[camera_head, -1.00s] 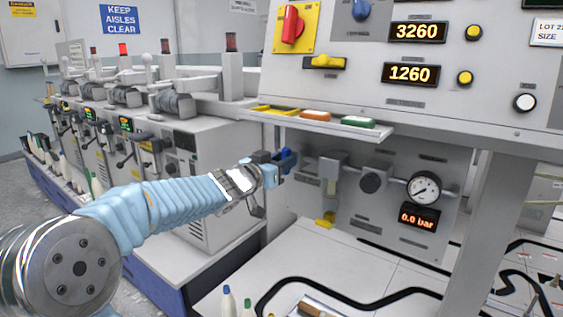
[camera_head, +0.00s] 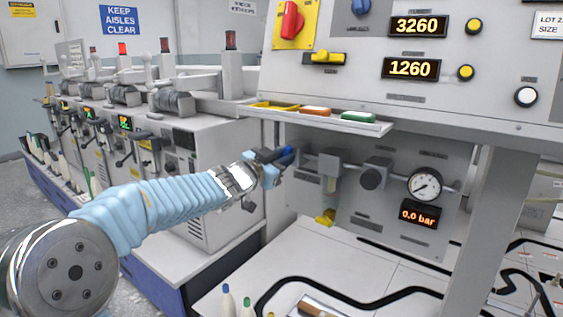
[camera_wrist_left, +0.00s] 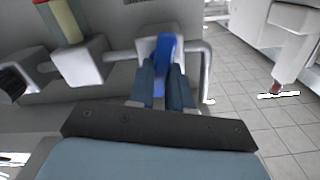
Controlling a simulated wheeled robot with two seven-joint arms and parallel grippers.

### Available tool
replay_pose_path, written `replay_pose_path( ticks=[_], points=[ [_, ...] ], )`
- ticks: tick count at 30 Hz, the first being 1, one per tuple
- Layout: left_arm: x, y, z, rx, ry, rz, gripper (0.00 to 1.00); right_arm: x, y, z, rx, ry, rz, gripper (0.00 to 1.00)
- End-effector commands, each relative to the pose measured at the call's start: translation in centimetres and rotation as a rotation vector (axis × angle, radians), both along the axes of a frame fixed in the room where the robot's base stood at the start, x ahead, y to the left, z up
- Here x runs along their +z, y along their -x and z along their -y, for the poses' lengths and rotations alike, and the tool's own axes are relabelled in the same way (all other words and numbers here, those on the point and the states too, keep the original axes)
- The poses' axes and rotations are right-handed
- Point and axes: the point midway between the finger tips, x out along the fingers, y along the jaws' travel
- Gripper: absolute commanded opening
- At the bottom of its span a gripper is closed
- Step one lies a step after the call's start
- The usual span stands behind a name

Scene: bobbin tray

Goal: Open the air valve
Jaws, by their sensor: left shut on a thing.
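The air valve's blue handle (camera_head: 287,153) is at the left end of the air line, under the tray shelf. It also shows in the left wrist view (camera_wrist_left: 166,55), between my fingers. My left gripper (camera_head: 280,160) is shut on this handle; its two fingers (camera_wrist_left: 162,88) flank the blue lever in the wrist view. The gripper hides part of the valve body in the head view. The pressure gauge (camera_head: 424,184) is to the right, and the display (camera_head: 419,214) below it reads 0.0 bar. My right gripper is not in view.
A shelf edge (camera_head: 330,123) with yellow, orange and green trays hangs just above my gripper. The filter unit (camera_head: 329,168) and a dark round knob (camera_head: 373,179) sit to its right. A panel leg (camera_head: 487,220) stands further right. White bench surface lies below.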

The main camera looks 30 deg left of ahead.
Motion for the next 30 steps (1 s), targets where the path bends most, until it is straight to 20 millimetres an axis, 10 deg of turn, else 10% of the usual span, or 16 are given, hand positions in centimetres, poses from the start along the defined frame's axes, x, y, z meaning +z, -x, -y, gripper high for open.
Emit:
replay_pose_path(
  ticks=[30],
  points=[
    [-0.7,0.0,0.5,-0.001,-0.951,0.074,0.00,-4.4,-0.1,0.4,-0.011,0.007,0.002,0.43]
  ],
)
